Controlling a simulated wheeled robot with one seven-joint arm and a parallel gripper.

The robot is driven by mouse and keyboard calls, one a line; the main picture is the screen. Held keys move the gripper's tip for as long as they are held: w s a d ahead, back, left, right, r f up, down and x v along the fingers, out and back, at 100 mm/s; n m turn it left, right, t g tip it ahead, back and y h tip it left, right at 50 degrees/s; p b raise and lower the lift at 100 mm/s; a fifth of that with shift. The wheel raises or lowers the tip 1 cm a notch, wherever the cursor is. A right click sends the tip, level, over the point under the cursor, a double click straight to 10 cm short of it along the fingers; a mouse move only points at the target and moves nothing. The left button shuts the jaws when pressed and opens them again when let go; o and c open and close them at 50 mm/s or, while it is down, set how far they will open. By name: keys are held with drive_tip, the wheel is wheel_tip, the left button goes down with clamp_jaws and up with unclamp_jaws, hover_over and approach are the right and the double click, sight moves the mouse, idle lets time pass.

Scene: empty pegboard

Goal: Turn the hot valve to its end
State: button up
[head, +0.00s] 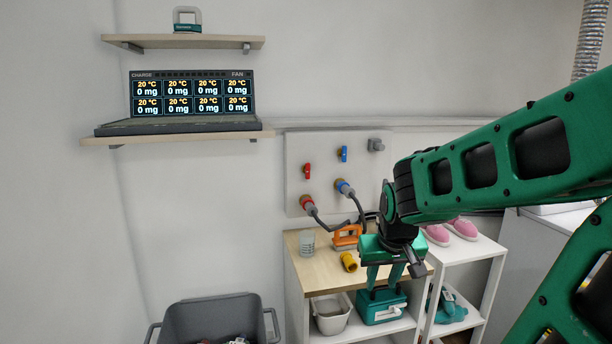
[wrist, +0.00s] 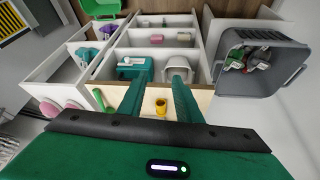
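The red valve handle (head: 307,171), which I take for the hot valve, is upright on the white wall panel (head: 293,190). A blue valve handle (head: 343,154) is upright to its right. Below them, a red hose fitting (head: 307,203) and a blue one (head: 344,188) carry dark hoses. My gripper (head: 383,283) hangs fingers-down in front of the wooden bench, below and right of the red handle and well apart from it. In the wrist view my gripper (wrist: 159,85) has its fingers spread with nothing held between them. The valves do not show in the wrist view.
The bench top (head: 318,275) holds a clear glass (head: 307,242), an orange object (head: 346,237) and a yellow piece (head: 348,262). Pink shoes (head: 462,228) stand on the white shelf at right. A grey bin (head: 212,312) is front left.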

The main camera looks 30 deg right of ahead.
drive_tip(key=w+d+r+n+t+h, duration=0.1)
drive_tip(key=w+d+r+t, duration=0.15)
drive_tip(key=w, duration=0.75)
drive_tip(key=w+d+r+n+t+h, duration=0.1)
drive_tip(key=w+r+t, duration=0.25)
drive_tip(key=w, duration=0.65)
drive_tip(key=t, duration=0.7)
approach(308, 170)
drive_tip(key=x, duration=0.8)
drive_tip(key=shift+w+d+f, duration=0.1)
drive_tip(key=shift+w, duration=0.25)
drive_tip(key=shift+c, duration=0.7)
clamp_jaws()
